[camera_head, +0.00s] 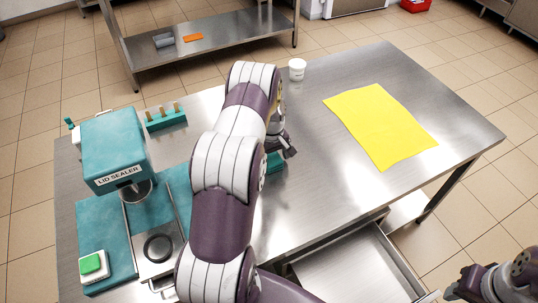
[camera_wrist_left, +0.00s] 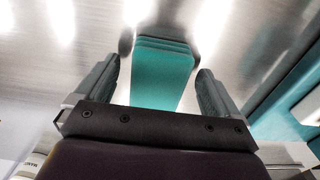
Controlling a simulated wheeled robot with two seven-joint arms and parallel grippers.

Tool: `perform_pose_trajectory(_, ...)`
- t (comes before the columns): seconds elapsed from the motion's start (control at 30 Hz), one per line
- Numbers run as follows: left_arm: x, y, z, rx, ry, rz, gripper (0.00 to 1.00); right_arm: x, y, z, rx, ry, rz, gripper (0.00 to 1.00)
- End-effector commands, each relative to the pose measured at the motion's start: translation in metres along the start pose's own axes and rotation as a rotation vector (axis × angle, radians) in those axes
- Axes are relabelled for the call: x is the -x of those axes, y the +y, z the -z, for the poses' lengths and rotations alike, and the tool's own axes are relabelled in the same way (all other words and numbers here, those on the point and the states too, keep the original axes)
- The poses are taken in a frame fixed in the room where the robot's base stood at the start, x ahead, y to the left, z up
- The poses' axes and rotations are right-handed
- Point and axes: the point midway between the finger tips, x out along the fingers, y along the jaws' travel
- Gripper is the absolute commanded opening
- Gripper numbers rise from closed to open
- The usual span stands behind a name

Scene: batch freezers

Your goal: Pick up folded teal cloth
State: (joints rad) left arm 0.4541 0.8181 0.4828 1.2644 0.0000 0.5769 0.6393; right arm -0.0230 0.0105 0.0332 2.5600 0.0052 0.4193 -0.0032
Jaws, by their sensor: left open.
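The folded teal cloth (camera_wrist_left: 160,78) lies on the steel table, its stacked layers showing at the far edge. In the head view a small part of the cloth (camera_head: 274,162) shows beside my left arm, which hides the rest. My left gripper (camera_head: 287,146) is over the cloth with its jaws apart. In the left wrist view the fingers of the left gripper (camera_wrist_left: 158,68) stand on either side of the cloth, with a gap on each side. My right gripper (camera_head: 463,287) shows at the lower right corner, away from the table; its jaws are unclear.
A teal lid sealer (camera_head: 115,150) stands on the left. A teal holder (camera_head: 166,119) and a white cup (camera_head: 297,69) stand toward the back. A yellow sheet (camera_head: 380,125) lies on the right. An open drawer (camera_head: 355,270) juts out at the front.

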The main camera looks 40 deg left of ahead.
Motion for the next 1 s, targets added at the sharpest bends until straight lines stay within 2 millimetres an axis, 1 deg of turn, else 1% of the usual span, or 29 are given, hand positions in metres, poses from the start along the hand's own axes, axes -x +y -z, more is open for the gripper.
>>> perform_pose_trajectory(0.1, -0.007, 0.0, 0.0, 0.0, 0.001, -0.001, 0.96, 0.001, 0.0, 0.0, 0.0, 0.0, 0.0, 0.43)
perform_pose_trajectory(0.27, -0.007, 0.0, 0.0, 0.0, 0.001, -0.001, 0.96, 0.0, 0.0, 0.0, 0.0, 0.0, 0.0, 0.43)
perform_pose_trajectory(0.3, -0.007, 0.0, 0.0, 0.0, 0.001, -0.001, 0.83, 0.0, 0.0, 0.0, 0.0, 0.0, 0.0, 0.43)
perform_pose_trajectory(0.37, -0.007, 0.0, 0.0, 0.0, 0.001, -0.001, 0.63, 0.0, 0.0, 0.0, 0.0, -0.001, 0.0, 0.43)
perform_pose_trajectory(0.4, -0.007, 0.0, 0.0, -0.001, 0.001, -0.001, 0.5, 0.0, 0.0, 0.0, 0.0, -0.001, 0.0, 0.43)
perform_pose_trajectory(0.43, -0.007, 0.0, 0.0, -0.001, 0.001, -0.001, 0.4, 0.0, 0.0, 0.0, 0.0, -0.001, 0.0, 0.43)
perform_pose_trajectory(0.47, -0.007, 0.0, 0.0, -0.001, 0.001, -0.001, 0.4, 0.0, 0.0, 0.0, 0.0, -0.001, 0.0, 0.43)
perform_pose_trajectory(0.5, -0.006, 0.0, 0.0, -0.001, 0.001, -0.001, 0.35, 0.0, 0.0, 0.0, 0.0, 0.0, 0.0, 0.43)
perform_pose_trajectory(0.77, -0.004, 0.0, 0.0, -0.001, 0.001, -0.001, 0.35, 0.0, 0.0, 0.0, 0.0, 0.0, 0.0, 0.43)
perform_pose_trajectory(0.87, 0.003, 0.0, 0.001, -0.001, 0.002, -0.001, 0.35, -0.003, 0.0, 0.0, 0.0, 0.0, 0.0, 0.43)
perform_pose_trajectory(1.0, 0.025, 0.001, 0.001, -0.001, 0.004, -0.003, 0.35, -0.007, 0.0, -0.001, 0.0, 0.0, 0.0, 0.43)
